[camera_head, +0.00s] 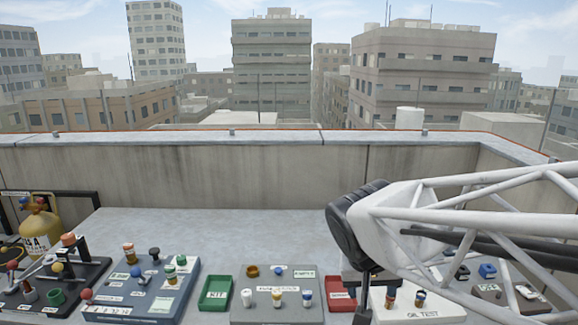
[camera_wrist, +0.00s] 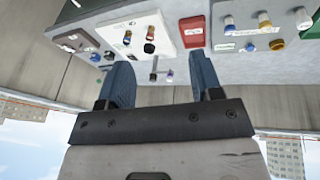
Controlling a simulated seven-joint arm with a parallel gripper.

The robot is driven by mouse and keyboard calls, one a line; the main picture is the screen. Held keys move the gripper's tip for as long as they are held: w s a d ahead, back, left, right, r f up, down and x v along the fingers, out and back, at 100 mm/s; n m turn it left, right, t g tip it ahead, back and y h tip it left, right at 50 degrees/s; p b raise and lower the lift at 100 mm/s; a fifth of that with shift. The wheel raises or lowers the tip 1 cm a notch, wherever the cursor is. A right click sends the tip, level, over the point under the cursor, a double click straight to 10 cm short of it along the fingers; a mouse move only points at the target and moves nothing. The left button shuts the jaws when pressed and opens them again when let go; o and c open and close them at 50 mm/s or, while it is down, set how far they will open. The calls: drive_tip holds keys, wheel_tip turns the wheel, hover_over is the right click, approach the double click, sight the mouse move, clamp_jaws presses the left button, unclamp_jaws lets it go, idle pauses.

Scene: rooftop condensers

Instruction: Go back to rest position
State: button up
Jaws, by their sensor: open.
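My gripper shows in the wrist view (camera_wrist: 163,76) with its two blue fingers well apart and nothing between them. That view is upside down, with the bench panels at the top. In the head view my white lattice arm reaches in from the right, and a dark part of my gripper (camera_head: 363,300) hangs below the black wrist joint, in front of the white oil test panel (camera_head: 420,315). The oil test panel also shows in the wrist view (camera_wrist: 118,32), beyond the fingertips. I cannot judge the gap between fingers and panel.
A red tray (camera_head: 341,294), a grey panel with several vials (camera_head: 255,315), a green tray (camera_head: 215,293) and a blue-grey panel (camera_head: 120,310) line the bench. A yellow cylinder (camera_head: 40,228) stands far left. The bench behind (camera_head: 220,235) is clear up to the parapet wall (camera_head: 220,170).

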drive_tip(key=s+d+f+n+y, duration=0.1)
drive_tip(key=s+d+y, duration=0.1)
drive_tip(key=s, duration=0.9)
drive_tip(key=shift+d+g+y, duration=0.3)
drive_tip(key=shift+d, duration=0.55)
